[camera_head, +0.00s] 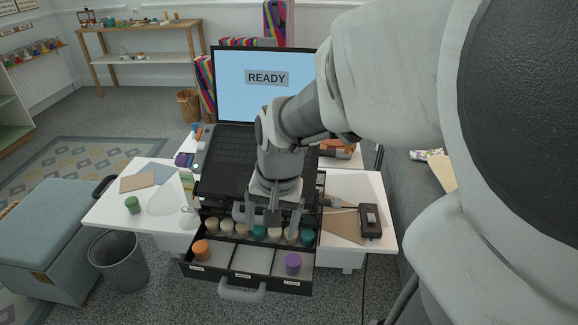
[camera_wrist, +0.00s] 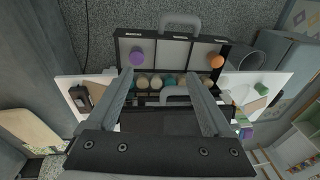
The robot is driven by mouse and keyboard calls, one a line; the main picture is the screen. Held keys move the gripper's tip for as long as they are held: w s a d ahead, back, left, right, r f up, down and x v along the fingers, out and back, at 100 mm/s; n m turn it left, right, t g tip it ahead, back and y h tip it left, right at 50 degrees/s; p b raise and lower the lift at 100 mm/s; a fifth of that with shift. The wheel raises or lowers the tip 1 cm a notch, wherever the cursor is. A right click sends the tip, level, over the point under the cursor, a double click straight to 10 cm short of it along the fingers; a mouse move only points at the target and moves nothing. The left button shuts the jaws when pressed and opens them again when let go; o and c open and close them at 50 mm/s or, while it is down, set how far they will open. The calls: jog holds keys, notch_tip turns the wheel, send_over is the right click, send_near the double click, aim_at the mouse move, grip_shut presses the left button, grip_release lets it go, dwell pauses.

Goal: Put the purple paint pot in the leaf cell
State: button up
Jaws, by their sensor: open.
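The purple paint pot (camera_head: 292,263) stands upright in the right front cell of the pulled-out black drawer (camera_head: 238,283). In the wrist view the same purple pot (camera_wrist: 136,56) shows at the upper left, in the end cell. Three front cells carry small white labels, too small to read with certainty. The middle cell (camera_head: 248,262) is empty. My gripper (camera_head: 268,218) is above the back of the drawer, behind and left of the purple pot. It is open and empty, and in the wrist view its fingers (camera_wrist: 159,78) are spread wide, apart from the pot.
An orange pot (camera_head: 201,250) stands in the left front cell. Several cream and teal pots (camera_head: 243,231) line the row behind. A green pot (camera_head: 132,205) is on the white table. A dark device (camera_head: 371,222) lies right. A screen (camera_head: 262,85) reading READY stands behind.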

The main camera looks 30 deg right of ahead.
jog(key=s+a+r+n+t, duration=0.3)
jog(key=s+a+r+n, duration=0.1)
jog(key=s+r+n, duration=0.3)
jog(key=shift+s+a+r+t, duration=0.15)
jog(key=shift+s+r+t, duration=0.25)
jog(key=shift+r, duration=1)
notch_tip(320, 180, up, 14)
jog(key=p, duration=1.4)
